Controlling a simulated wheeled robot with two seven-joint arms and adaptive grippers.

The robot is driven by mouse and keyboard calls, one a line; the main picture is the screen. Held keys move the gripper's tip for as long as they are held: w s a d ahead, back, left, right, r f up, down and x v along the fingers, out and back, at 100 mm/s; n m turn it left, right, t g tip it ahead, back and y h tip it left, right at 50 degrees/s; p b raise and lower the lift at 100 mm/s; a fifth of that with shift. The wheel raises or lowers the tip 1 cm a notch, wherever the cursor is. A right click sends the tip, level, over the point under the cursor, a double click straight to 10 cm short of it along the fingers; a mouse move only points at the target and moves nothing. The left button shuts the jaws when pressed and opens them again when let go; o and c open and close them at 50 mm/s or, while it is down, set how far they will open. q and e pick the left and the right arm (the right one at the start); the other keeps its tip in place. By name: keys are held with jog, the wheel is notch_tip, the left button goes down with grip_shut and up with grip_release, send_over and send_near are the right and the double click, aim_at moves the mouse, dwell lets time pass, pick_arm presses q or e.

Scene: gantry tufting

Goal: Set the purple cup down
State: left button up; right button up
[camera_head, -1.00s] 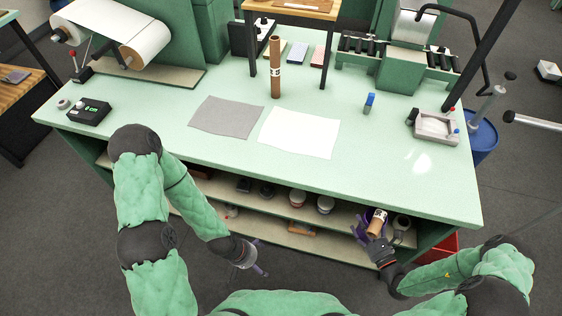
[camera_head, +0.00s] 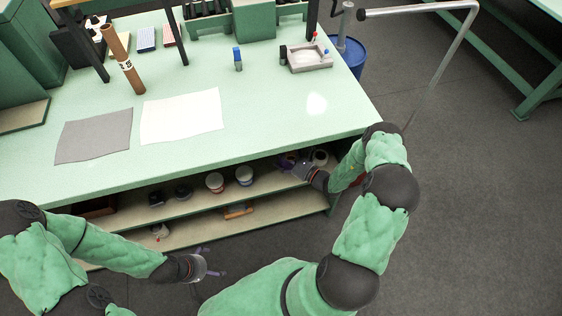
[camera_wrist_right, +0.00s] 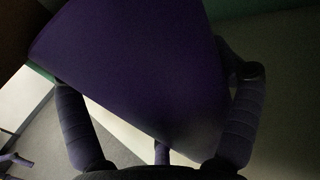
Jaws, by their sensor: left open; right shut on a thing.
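My right gripper (camera_head: 290,163) reaches in under the tabletop, at the right end of the upper shelf (camera_head: 202,199). It is shut on the purple cup (camera_wrist_right: 140,60), whose body fills much of the right wrist view between the two fingers. In the head view only a small purple part (camera_head: 286,161) shows beside the gripper, under the table's edge. Whether the cup's base touches the shelf cannot be told. My left gripper (camera_head: 206,267) is open and empty, in front of the lower shelf.
The tabletop edge (camera_head: 230,155) overhangs the shelf. An orange-brown item (camera_head: 238,212) lies on the lower shelf.

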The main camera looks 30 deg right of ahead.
jog(key=shift+w+d+f+b, duration=0.2)
jog(key=shift+w+f+b, duration=0.1)
jog(key=shift+w+f, duration=0.35)
notch_tip(320, 180, down, 4)
jog(key=shift+w+d+r+b, duration=0.1)
jog(key=shift+b, duration=0.85)
jog(key=shift+r, duration=0.15)
jog(key=o, duration=1)
